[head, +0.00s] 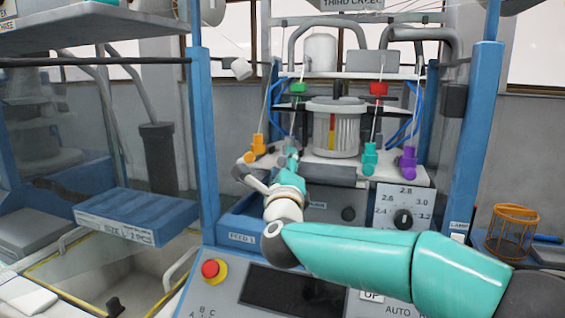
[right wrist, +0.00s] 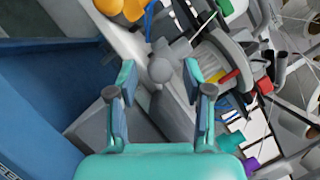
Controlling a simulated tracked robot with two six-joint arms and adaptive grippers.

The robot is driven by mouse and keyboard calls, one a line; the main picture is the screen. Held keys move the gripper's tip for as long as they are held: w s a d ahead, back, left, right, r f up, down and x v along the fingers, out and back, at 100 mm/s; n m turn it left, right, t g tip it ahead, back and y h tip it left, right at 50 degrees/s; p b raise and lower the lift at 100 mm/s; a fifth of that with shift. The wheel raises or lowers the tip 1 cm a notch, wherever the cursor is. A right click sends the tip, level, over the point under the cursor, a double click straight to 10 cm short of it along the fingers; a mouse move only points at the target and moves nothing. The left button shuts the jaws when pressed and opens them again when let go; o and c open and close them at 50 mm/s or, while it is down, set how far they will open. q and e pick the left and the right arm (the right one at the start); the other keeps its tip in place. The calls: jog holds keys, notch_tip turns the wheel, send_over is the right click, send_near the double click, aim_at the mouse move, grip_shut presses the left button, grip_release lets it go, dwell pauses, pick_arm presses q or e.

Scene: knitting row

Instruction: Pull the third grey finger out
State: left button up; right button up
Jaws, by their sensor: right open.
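My right gripper (head: 288,168) reaches up to the feeder row of the knitting machine in the head view, just right of the orange feeder (head: 257,148). In the right wrist view my right gripper (right wrist: 160,98) is open. A grey rounded knob with a stem (right wrist: 160,70), apparently a grey finger, lies between and just beyond its fingertips, with no clear contact. Which finger in the row it is, I cannot tell. A teal feeder (head: 370,158) and a purple feeder (head: 408,162) stand further right. My left gripper is not in view.
A ribbed white cylinder (head: 335,128) stands behind the feeder row. Blue posts (head: 203,140) flank the machine. Below are a dial panel (head: 403,205) and a red button (head: 210,268). An orange wire basket (head: 510,230) stands at the right.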

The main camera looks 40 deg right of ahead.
grip_shut()
dwell(0.3)
jog(key=a+b, duration=0.1)
jog(key=s+a, duration=0.1)
jog(key=shift+s+a+f+b, duration=0.1)
jog(key=shift+s+a+b, duration=0.05)
jog(key=shift+a+b, duration=0.25)
jog(key=shift+d, duration=0.1)
jog(key=shift+c, duration=1.5)
grip_release()
jog(key=shift+o, duration=1.5)
